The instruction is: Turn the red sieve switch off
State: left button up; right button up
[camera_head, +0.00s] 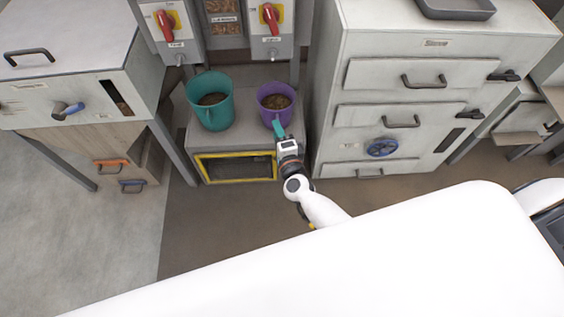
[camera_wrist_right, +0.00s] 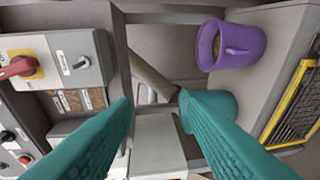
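Two red switches on yellow plates show at the top of the head view, a left one (camera_head: 165,24) and a right one (camera_head: 270,18). Their labels are too small to read surely, so I cannot tell which is the sieve switch. One red switch (camera_wrist_right: 18,68) on a yellow plate shows at the left edge of the right wrist view, its handle partly cut off. My right gripper (camera_head: 278,128) is in front of the purple bucket (camera_head: 277,108), below the right switch. Its teal fingers (camera_wrist_right: 160,115) are apart with nothing between them. My left gripper is not in view.
The purple bucket and a teal bucket (camera_head: 210,105), both with pellets, stand on a low grey stand (camera_head: 237,138) with a yellow-framed front. A drawer cabinet (camera_head: 400,55) stands right; a grey bin (camera_head: 60,70) stands left. Floor is clear at left.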

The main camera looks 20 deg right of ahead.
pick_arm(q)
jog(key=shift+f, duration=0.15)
pick_arm(e)
jog(key=s+f+n+g, duration=0.1)
jog(key=s+f+n, duration=0.1)
jog(key=f, duration=0.2)
jog(key=s+f+n+g+y, duration=0.1)
jog(key=s+f+n, duration=0.1)
jog(key=f, duration=0.3)
jog(key=shift+s+a+n, duration=0.2)
jog(key=shift+s+n, duration=0.1)
jog(key=shift+n, duration=0.2)
